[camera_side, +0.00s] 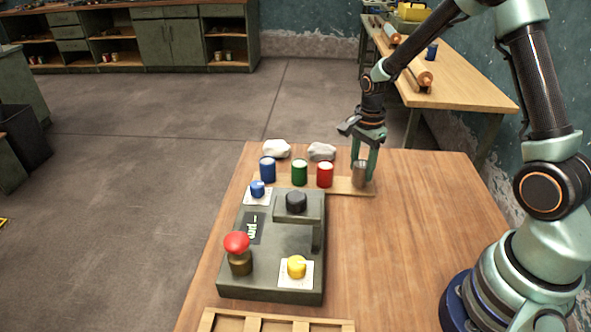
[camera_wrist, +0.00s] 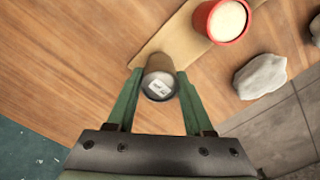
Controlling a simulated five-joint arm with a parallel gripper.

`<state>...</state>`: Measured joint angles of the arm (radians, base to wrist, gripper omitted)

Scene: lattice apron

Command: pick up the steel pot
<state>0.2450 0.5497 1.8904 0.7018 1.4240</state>
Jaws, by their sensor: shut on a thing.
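The steel pot (camera_side: 359,174) is a small grey-brown cylinder at the right end of a wooden strip (camera_side: 347,187) on the table. My gripper (camera_side: 365,168) reaches down to it from above, with its green fingers on either side. In the wrist view the pot (camera_wrist: 159,80) sits upright between the fingertips of my gripper (camera_wrist: 160,88), which is shut on it. Its round top shows a small pale mark. I cannot tell whether its base touches the strip.
A red pot (camera_side: 325,174), a green pot (camera_side: 299,172) and a blue pot (camera_side: 267,170) stand left of it. Grey stones (camera_side: 321,151) lie behind them. A dark device (camera_side: 270,250) with knobs stands in front. The table's right side (camera_side: 430,220) is clear.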

